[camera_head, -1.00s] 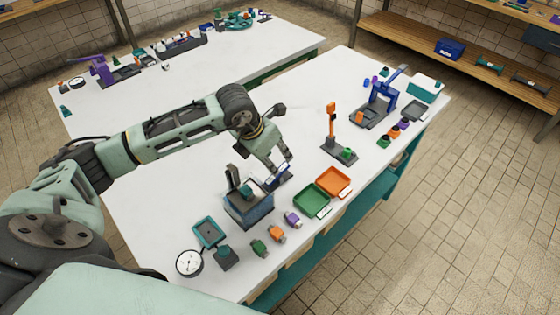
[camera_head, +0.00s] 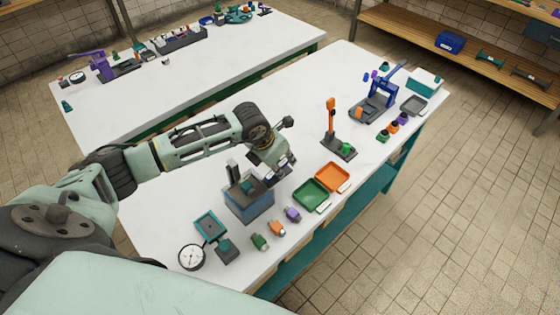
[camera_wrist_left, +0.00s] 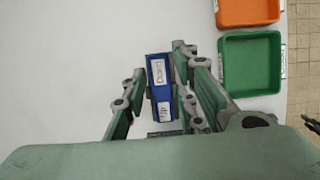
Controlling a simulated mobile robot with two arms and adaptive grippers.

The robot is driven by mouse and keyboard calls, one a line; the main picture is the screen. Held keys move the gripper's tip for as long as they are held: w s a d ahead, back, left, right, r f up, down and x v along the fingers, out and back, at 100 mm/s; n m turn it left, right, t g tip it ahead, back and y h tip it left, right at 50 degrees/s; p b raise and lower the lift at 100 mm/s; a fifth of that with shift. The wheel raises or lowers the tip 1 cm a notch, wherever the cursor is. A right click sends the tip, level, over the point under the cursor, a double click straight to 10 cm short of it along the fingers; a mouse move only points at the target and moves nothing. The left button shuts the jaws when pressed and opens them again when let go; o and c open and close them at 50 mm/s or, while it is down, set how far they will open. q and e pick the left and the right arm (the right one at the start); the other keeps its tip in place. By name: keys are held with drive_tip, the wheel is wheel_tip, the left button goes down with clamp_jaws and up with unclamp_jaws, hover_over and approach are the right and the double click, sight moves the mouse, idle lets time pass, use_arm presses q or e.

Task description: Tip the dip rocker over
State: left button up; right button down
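The dip rocker (camera_wrist_left: 160,85) is a blue, narrow piece with two white labels in the left wrist view. Its lower label reads like "Dip", though the print is small. My left gripper (camera_wrist_left: 158,62) is open, with its fingers on either side of the rocker; I cannot tell whether either finger touches it. In the head view my left gripper (camera_head: 280,170) is low over the table beside the grey-blue box and mostly hides the rocker. I cannot clearly read the rocker's tilt. My right gripper is not in view.
A grey-blue box (camera_head: 248,203) with a dark upright part stands close by the left gripper. A green tray (camera_head: 311,195) and an orange tray (camera_head: 332,177) lie to its right. An orange post (camera_head: 331,118) stands behind them. Several small coloured pieces and a round gauge (camera_head: 191,257) lie nearer me.

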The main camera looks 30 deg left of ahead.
use_arm(q)
clamp_jaws()
drive_tip(key=shift+w+g, duration=0.15)
drive_tip(key=shift+g, duration=0.15)
drive_tip(key=shift+w+d+f+g+y+b, duration=0.2)
drive_tip(key=shift+w+g+y+b, duration=0.15)
drive_tip(key=shift+g+b, duration=0.5)
drive_tip(key=g+b, duration=0.1)
drive_tip(key=g+y+b, duration=0.1)
drive_tip(key=b, duration=0.1)
drive_tip(key=shift+w+f+g, duration=0.15)
drive_tip(key=shift+f+g, duration=0.2)
drive_tip(key=shift+g+y+b, duration=0.35)
drive_tip(key=shift+g+b, duration=0.55)
drive_tip(key=shift+b, duration=0.5)
drive_tip(key=shift+o, duration=2.1)
unclamp_jaws()
